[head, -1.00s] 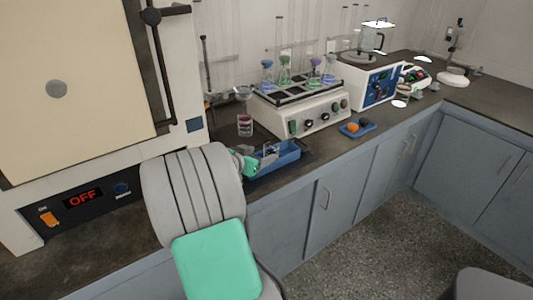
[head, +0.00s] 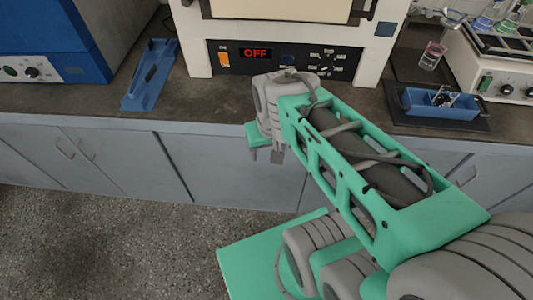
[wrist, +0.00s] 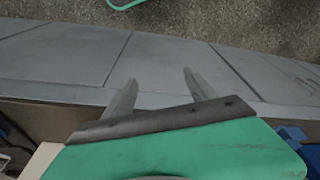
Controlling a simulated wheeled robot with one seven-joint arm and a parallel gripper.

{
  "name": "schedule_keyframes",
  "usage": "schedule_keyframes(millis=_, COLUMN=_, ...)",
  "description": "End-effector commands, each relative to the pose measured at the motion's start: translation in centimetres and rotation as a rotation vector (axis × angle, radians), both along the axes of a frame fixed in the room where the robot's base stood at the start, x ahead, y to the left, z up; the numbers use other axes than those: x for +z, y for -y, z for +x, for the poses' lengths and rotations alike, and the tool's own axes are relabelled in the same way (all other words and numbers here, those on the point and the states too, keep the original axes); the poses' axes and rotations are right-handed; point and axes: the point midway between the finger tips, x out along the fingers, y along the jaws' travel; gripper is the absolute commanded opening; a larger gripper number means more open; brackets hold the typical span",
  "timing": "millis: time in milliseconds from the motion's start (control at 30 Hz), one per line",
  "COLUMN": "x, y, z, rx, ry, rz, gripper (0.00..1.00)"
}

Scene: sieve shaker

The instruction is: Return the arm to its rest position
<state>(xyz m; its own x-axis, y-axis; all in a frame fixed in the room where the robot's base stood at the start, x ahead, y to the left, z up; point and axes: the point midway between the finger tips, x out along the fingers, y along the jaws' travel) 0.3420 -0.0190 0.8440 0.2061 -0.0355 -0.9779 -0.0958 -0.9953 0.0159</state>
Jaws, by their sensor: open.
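My arm shows in the head view, folded across the front of the counter, with its green and grey links in the lower right. My gripper (head: 263,152) hangs at the arm's far end, in front of the counter edge and below the oven. In the wrist view my gripper (wrist: 153,90) has its two grey fingers apart with nothing between them. The fingers point over the grey cabinet fronts (wrist: 175,57) toward the floor.
The oven (head: 290,45) with its OFF display stands behind my gripper. A blue holder (head: 150,75) lies on the counter (head: 60,98) at left. A blue tray (head: 425,108) sits at right, near the shaker (head: 495,70). The speckled floor (head: 100,240) at lower left is clear.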

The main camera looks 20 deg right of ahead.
Motion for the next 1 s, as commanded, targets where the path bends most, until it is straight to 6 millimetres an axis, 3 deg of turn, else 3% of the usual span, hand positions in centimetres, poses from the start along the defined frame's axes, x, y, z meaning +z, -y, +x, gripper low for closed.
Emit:
schedule_keyframes(millis=33, x=0.0, y=-1.4, z=-1.0, rx=0.072, ry=-0.02, rz=0.013, gripper=0.66)
schedule_keyframes(millis=100, x=0.0, y=-2.3, z=-1.8, rx=0.126, ry=-0.039, rz=0.022, gripper=0.66)
schedule_keyframes(millis=367, x=0.3, y=-2.3, z=-1.8, rx=0.128, ry=-0.04, rz=0.023, gripper=0.66)
schedule_keyframes(millis=467, x=3.0, y=-2.3, z=-1.4, rx=0.124, ry=-0.023, rz=0.022, gripper=0.66)
schedule_keyframes(millis=600, x=9.6, y=-2.3, z=-0.3, rx=0.116, ry=0.032, rz=0.015, gripper=0.66)
schedule_keyframes(millis=700, x=12.7, y=-2.3, z=0.3, rx=0.112, ry=0.068, rz=0.013, gripper=0.66)
schedule_keyframes(millis=1000, x=12.9, y=-2.3, z=0.4, rx=0.11, ry=0.076, rz=0.013, gripper=0.66)
